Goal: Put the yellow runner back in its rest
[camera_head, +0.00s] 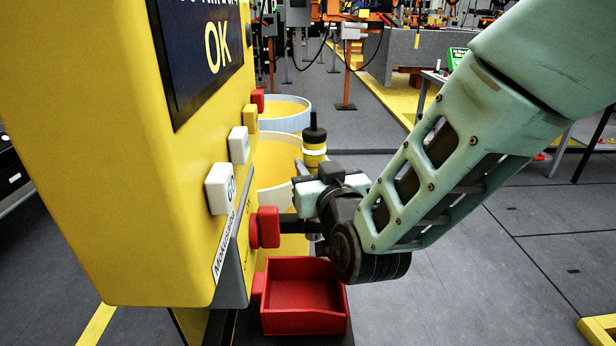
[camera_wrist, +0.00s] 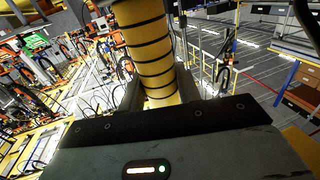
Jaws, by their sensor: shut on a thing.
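The yellow runner (camera_head: 314,155) is a yellow cylinder with dark bands and a black knob on top. It stands roughly upright in the head view, right of the yellow machine. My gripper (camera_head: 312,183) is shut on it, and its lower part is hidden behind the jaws. In the wrist view the runner (camera_wrist: 147,45) rises between the jaws, yellow with several black rings, and tilts slightly. I cannot pick out its rest with certainty in either view.
The yellow machine (camera_head: 110,190) with an OK screen, white buttons and a red knob (camera_head: 266,228) stands close at left. A red tray (camera_head: 303,319) lies below my gripper. Large yellow-lined round containers (camera_head: 283,120) stand behind the runner.

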